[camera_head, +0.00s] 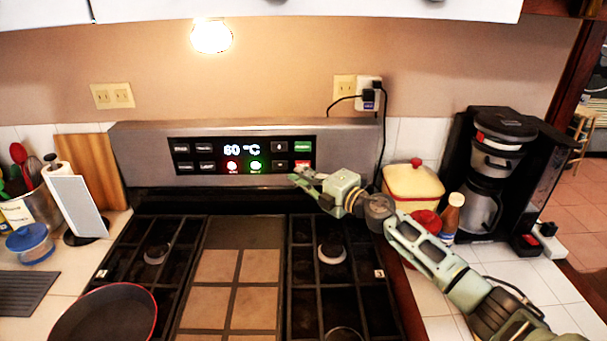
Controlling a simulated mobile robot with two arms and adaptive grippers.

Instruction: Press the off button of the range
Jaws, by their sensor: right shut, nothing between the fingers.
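The range (140,165) stands in the middle of the view, with a grey back panel. Its black control panel (210,150) shows "60 °C", several dark buttons and two round lit icons, one red and one green. At the panel's right end are a green button (302,146) and, below it, a red button (302,164). My right gripper (298,175) is shut and empty. Its tips are at the lower edge of the red button in the picture; I cannot tell whether they touch it. The button labels are too small to read surely. My left gripper is not in view.
A dark pan (105,315) sits on the front left of the cooktop. Utensils, a paper towel holder (78,205) and a cutting board (95,165) stand left.

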